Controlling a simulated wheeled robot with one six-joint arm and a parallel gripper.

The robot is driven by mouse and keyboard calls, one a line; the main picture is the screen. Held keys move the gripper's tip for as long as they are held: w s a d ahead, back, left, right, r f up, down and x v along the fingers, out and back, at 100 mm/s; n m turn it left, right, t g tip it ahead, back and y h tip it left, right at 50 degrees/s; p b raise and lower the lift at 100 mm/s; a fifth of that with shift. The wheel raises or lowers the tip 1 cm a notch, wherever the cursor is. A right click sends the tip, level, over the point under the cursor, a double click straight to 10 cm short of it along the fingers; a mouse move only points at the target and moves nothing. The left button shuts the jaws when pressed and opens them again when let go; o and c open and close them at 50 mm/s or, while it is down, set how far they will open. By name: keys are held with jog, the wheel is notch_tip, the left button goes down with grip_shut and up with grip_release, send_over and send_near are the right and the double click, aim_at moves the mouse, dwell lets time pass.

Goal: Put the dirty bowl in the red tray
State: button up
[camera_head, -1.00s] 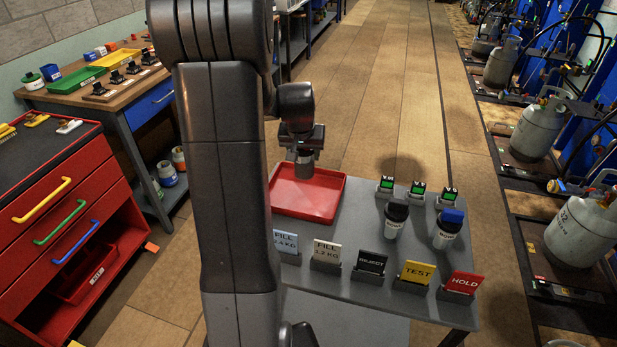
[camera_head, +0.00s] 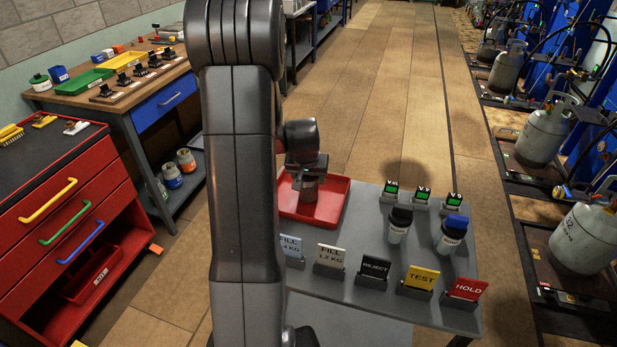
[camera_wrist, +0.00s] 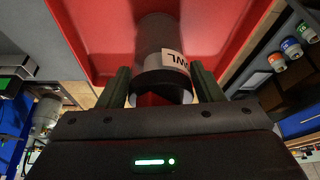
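The dirty bowl is a grey, cup-like cylinder with a dark rim band and a white label ending in "WL" (camera_wrist: 158,42). It also shows under my gripper in the head view (camera_head: 309,188). My gripper (camera_wrist: 160,88) has its two dark fingers on either side of the bowl at its rim and looks shut on it. The red tray (camera_head: 339,196) lies on the grey table. The bowl is inside the tray's outline in the head view, and the red tray floor (camera_wrist: 105,30) fills the wrist view behind it. I cannot tell whether the bowl touches the floor.
Several sign cards, such as TEST (camera_head: 421,277), line the front. Small green-screen devices (camera_head: 422,196) stand behind the jars. A red drawer cabinet (camera_head: 60,210) is at left.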

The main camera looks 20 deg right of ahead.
jog(key=shift+o, duration=1.1)
jog(key=shift+r, duration=0.4)
jog(key=v, duration=1.1)
jog(key=shift+s+r, duration=0.2)
jog(key=shift+r, duration=0.05)
jog(key=shift+r, duration=0.1)
